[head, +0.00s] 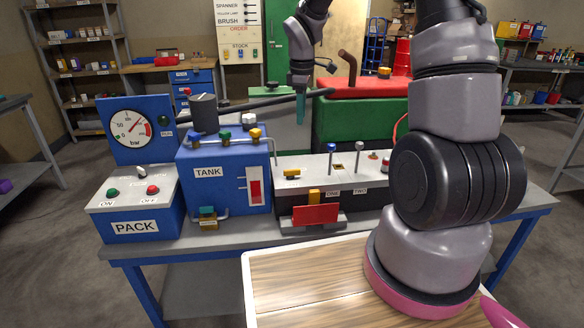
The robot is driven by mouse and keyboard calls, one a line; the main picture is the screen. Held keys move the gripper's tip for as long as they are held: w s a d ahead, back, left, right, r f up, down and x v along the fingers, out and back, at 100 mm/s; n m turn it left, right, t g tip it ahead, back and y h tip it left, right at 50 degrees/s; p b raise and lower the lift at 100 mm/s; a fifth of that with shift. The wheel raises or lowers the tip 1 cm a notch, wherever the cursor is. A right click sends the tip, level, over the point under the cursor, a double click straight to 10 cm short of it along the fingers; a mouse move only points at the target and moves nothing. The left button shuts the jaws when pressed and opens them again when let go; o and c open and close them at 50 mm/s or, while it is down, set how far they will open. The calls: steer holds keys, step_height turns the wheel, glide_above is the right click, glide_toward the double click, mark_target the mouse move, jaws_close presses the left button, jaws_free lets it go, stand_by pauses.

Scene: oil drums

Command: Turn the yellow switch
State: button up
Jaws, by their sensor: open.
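A small yellow switch (292,173) lies on the left part of the grey-topped control panel (308,161) in the head view. Which way it is turned is too small to tell. My gripper (300,106) points down in the upper middle of the view, above and apart from the panel. Its jaws are open, seen nearly edge-on, with nothing visible between them. Other yellow parts are a tap (255,134) on top of the blue tank (222,185) and a block (314,196) on the panel's front.
Upright levers (359,152) stand on the panel, and a red plate (315,215) is at its front. A dark bar (262,103) runs behind my gripper. The blue PACK box (140,222) and gauge (130,127) stand left. My arm hides the panel's right end.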

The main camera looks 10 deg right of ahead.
mark_target(292, 170)
steer(key=w+f+n, duration=0.1)
steer(key=f, duration=0.5)
steer(key=w+a+f+n, duration=0.1)
steer(key=f, duration=0.6)
steer(key=w+a+f+n+g, duration=0.1)
steer(key=f+n, duration=0.1)
steer(key=f, duration=0.5)
steer(key=shift+a+f, duration=0.1)
steer(key=shift+f, duration=0.05)
jaws_close()
